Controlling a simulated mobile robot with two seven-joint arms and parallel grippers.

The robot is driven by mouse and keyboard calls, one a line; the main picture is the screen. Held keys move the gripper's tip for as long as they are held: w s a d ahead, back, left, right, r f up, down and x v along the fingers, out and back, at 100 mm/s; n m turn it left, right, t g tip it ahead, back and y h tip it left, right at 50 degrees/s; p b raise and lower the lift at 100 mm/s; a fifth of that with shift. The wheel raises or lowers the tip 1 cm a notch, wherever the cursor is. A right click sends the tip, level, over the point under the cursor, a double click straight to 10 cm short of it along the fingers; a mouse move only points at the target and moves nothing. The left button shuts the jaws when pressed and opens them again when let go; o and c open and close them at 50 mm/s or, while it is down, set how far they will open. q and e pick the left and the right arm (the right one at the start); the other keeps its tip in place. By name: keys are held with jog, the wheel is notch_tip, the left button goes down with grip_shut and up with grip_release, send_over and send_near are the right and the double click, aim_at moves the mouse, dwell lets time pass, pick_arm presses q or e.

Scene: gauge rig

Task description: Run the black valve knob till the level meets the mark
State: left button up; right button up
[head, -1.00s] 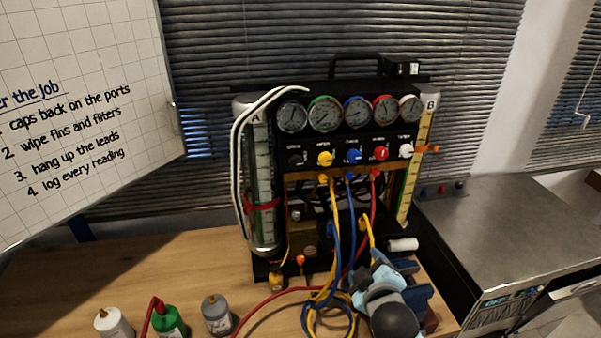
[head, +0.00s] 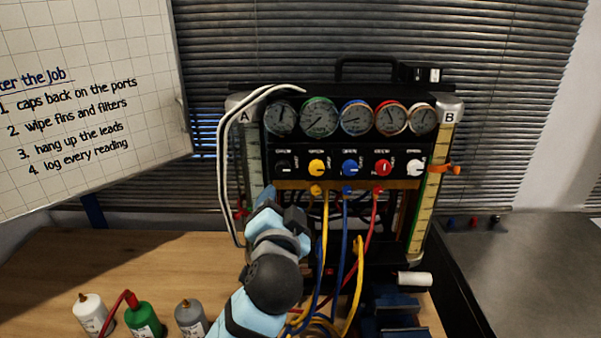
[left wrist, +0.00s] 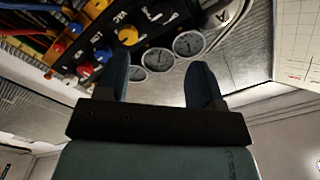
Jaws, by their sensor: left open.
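The black valve knob (head: 285,167) is at the left end of the knob row on the dark gauge panel. Tube A (head: 252,150) stands left of the panel; its lower part is mostly behind my arm, with a bit of red band (head: 241,213) showing. Tube B (head: 426,205), with a yellowish strip and an orange marker (head: 444,169), stands at the right. I cannot make out a liquid level in either. My left gripper (head: 278,203) is open and empty, below the black knob; its two fingers (left wrist: 160,75) show apart in the left wrist view. My right gripper is out of view.
Yellow (head: 317,167), blue (head: 350,167), red (head: 383,167) and white (head: 415,167) knobs continue the row, with gauges above. Hoses hang below the panel. White (head: 90,314), green (head: 143,318) and grey (head: 190,318) bottles stand at the front left of the bench.

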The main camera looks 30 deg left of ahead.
aim_at(283, 171)
pick_arm(q)
jog(key=p+x, duration=0.3)
jog(key=x, duration=0.9)
jog(key=shift+a, duration=0.15)
jog(key=shift+w+a, duration=0.3)
jog(key=shift+w, duration=0.2)
jog(key=c, duration=0.9)
jog(key=shift+f, duration=0.1)
